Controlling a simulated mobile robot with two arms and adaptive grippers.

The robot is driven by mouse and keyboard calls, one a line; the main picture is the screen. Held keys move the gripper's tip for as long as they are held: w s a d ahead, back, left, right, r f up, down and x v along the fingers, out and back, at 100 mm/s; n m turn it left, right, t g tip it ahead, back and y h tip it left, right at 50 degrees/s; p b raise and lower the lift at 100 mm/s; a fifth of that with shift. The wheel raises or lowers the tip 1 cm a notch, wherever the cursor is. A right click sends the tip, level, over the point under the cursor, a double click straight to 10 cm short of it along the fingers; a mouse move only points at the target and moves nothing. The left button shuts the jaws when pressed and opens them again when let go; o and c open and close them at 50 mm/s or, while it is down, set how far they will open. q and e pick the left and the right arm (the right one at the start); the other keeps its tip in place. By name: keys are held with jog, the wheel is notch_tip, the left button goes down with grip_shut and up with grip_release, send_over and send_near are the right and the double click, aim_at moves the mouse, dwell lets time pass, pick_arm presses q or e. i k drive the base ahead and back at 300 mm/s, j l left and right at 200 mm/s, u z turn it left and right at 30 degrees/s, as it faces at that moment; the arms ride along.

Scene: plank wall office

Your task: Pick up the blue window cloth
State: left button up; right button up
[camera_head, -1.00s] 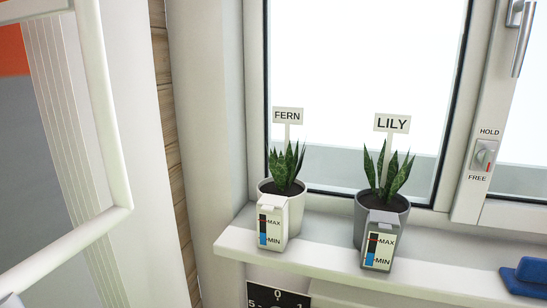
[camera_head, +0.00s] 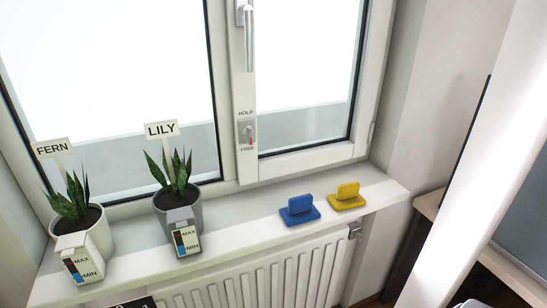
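The blue window cloth (camera_head: 299,211) lies on the white windowsill (camera_head: 248,221), right of the potted plants. It looks like a flat blue pad with a raised upright part on top. A yellow cloth (camera_head: 346,197) of the same shape lies just to its right, a small gap apart. Nothing covers the blue cloth. Neither of my grippers shows in the head view.
Two potted plants labelled FERN (camera_head: 80,224) and LILY (camera_head: 179,205) stand on the left of the sill, each with a level gauge in front. A radiator (camera_head: 262,277) is below the sill. The window knob (camera_head: 246,133) and handle (camera_head: 246,38) are above.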

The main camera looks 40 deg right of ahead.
aim_at(300, 210)
jog(key=l+z, duration=0.7)
jog(key=z, duration=0.25)
